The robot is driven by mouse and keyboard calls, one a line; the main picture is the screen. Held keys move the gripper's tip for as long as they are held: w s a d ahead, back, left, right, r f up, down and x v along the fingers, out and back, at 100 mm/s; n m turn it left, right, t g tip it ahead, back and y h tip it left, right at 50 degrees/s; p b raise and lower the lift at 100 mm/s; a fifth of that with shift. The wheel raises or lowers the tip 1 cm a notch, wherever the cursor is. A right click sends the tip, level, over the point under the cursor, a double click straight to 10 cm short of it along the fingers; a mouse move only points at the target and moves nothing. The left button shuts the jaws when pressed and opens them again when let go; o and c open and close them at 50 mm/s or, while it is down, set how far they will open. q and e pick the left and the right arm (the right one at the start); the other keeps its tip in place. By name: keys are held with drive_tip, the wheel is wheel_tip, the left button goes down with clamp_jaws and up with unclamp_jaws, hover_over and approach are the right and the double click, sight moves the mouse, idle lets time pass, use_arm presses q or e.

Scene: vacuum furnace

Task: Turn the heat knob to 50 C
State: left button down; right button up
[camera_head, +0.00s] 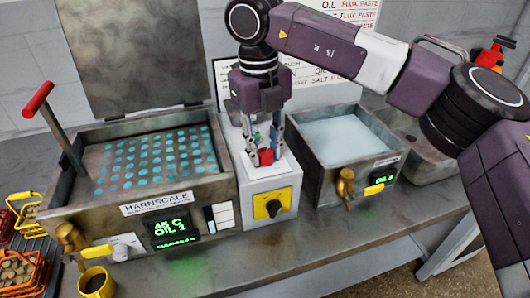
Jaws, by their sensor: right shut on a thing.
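A black knob (273,207) sits on a yellow plate on the front of a white box (255,223) between two metal tanks. A small pale knob (122,246) is on the left tank's front, left of a display (170,228) that reads about 45 C, OIL 1 in green. I cannot tell for certain which is the heat knob. My right gripper (265,154) points down over the box top, behind and above the black knob and apart from it. Its fingers are shut on a small red thing (266,157), partly hidden by them. My left gripper is out of view.
The left tank (200,194) has an open lid and a red-handled lever (38,100). The right tank (335,181) has a brass tap (345,184). A yellow cup (96,283) and baskets (22,270) stand at left. The bench front is clear at centre.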

sight(262, 154)
drive_tip(key=shift+r+m, duration=0.1)
drive_tip(key=shift+m, duration=0.4)
drive_tip(key=o, duration=1.2)
drive_tip(key=shift+c, duration=0.2)
wheel_tip(262, 154, up, 12)
drive_tip(key=shift+s+a, duration=0.15)
drive_tip(key=shift+a, duration=0.15)
